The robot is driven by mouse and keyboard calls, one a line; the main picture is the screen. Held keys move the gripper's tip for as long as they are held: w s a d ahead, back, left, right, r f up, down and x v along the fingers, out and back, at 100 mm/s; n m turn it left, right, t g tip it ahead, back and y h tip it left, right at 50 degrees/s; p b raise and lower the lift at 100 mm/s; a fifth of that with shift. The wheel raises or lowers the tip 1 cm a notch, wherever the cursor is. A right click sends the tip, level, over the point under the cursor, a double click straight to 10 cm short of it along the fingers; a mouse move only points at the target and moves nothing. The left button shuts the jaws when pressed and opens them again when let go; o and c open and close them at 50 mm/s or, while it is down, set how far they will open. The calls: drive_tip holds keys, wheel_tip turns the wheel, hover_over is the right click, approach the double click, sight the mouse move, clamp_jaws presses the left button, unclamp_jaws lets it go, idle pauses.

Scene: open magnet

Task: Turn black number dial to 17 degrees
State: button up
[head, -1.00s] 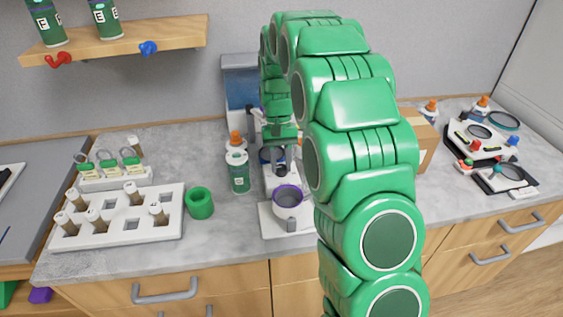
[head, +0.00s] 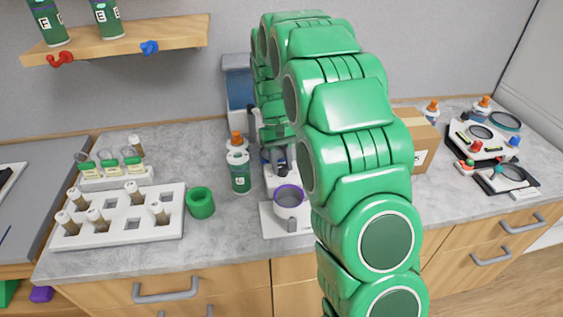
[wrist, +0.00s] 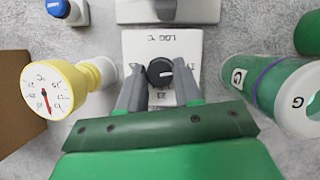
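The black number dial (wrist: 159,72) sits on a white base marked "LOG °C" (wrist: 133,46) in the wrist view. A short white pointer mark shows on the dial. My gripper (wrist: 159,80) has its two grey fingers apart, one on each side of the dial. The gaps are very narrow, and I cannot tell whether the fingers touch it. No number scale is readable around the dial. In the head view my gripper (head: 279,152) points down over the white device, and my arm hides part of it.
In the wrist view a yellow-and-white gauge with a red needle (wrist: 47,92) stands left, and a green cylinder marked G (wrist: 285,88) right. In the head view a purple-rimmed cup (head: 289,198) stands in front, a bottle (head: 239,168) left, and a cardboard box (head: 418,142) right.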

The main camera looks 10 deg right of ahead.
drive_tip(key=o, duration=0.4)
drive_tip(key=shift+c, duration=0.2)
drive_tip(key=v, duration=0.7)
drive_tip(key=shift+r, duration=0.4)
drive_tip(key=shift+w, duration=0.1)
